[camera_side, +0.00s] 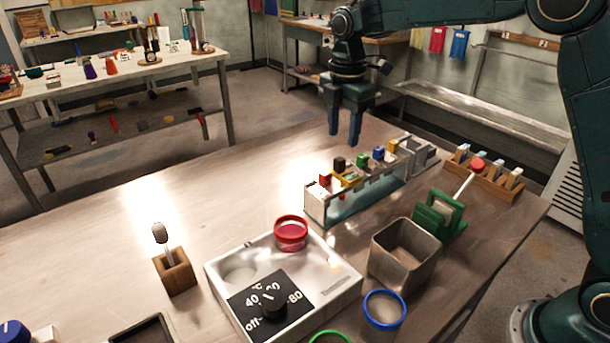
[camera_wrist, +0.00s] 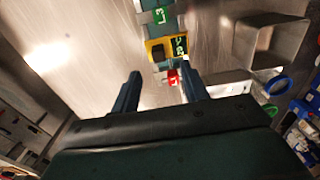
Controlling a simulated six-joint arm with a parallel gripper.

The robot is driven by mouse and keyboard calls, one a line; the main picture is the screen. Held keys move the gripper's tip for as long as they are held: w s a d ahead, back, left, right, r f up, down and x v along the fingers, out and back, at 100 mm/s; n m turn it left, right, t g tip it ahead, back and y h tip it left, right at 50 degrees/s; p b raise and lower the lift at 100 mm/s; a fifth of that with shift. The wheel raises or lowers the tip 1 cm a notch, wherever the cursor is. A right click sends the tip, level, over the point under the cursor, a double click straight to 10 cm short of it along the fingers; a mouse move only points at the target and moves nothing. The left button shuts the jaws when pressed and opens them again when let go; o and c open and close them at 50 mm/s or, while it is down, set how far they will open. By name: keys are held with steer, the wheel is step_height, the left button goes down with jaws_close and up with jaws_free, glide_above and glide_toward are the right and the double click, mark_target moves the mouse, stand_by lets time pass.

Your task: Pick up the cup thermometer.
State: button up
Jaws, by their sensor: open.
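The item that looks most like the cup thermometer has a dark rounded head on a pale stem (camera_side: 160,234). It stands upright in a small wooden block (camera_side: 175,272) at the left of the bench in the side view; I cannot tell for certain that it is the thermometer. I do not make it out in the wrist view. My gripper (camera_side: 344,139) is open and empty, pointing down above the bench, behind the rack and well to the right of the wooden block. Both fingers of my gripper (camera_wrist: 160,92) show apart in the wrist view, with nothing between them.
A rack (camera_side: 313,208) with several coloured tags stands below my gripper. A white heater (camera_side: 342,294) holds a red cup (camera_side: 291,235). Beside it are a grey square bin (camera_side: 376,255), a green holder (camera_side: 432,222) and a blue ring (camera_side: 384,322). The bench's left is mostly clear.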

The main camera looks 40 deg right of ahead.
mark_target(340, 159)
steer(key=shift+f, duration=1.3)
steer(key=shift+w+f, duration=0.15)
steer(key=shift+f, duration=2.45)
jaws_close()
